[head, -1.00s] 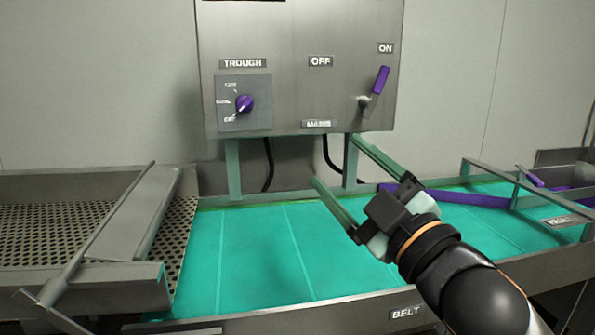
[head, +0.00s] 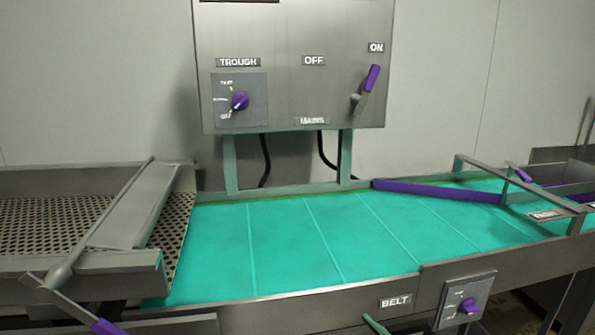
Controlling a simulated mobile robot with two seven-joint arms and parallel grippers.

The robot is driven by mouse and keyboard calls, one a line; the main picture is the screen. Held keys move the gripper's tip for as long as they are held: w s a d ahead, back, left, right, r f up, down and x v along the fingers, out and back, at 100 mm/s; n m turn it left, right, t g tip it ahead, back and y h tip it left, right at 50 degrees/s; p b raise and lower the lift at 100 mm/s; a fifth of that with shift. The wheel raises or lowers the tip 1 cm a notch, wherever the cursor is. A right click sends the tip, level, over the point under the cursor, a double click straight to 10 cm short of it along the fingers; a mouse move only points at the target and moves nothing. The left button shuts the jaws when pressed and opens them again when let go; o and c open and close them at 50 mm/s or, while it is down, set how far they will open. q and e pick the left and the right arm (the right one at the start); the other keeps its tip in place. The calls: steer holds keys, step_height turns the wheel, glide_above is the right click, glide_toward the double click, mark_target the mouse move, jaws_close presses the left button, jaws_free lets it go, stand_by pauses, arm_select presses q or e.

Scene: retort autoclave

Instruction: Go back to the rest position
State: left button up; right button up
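A thin green tip (head: 376,325), which looks like a finger of my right gripper, shows at the bottom edge below the BELT label. The rest of that gripper is out of frame, so its opening cannot be told. My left gripper is not in view. The control panel (head: 290,90) stands behind the belt. Its purple-handled main lever (head: 371,80) is tilted up toward ON. The purple trough dial (head: 239,101) seems to point to the lower left mark. The purple belt dial (head: 468,306) sits on the front rail at the lower right.
The teal belt (head: 290,245) is empty in its visible part. A purple bar (head: 437,191) lies slantwise across it. A perforated metal trough (head: 50,225) stands at the left, with a purple-ended lever (head: 107,327) below. A metal frame (head: 515,182) spans the belt at the right.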

steer(key=s+d+f+m+g+h, duration=0.1)
steer(key=s+d+f+m+g, duration=0.1)
steer(key=s+f, duration=0.9)
steer(key=s+d+f+m+g+h, duration=0.2)
steer(key=s+d+f+m+g, duration=0.1)
steer(key=s+f, duration=0.8)
step_height(320, 180, down, 5)
steer(key=shift+d+f, duration=0.1)
steer(key=shift+d, duration=0.6)
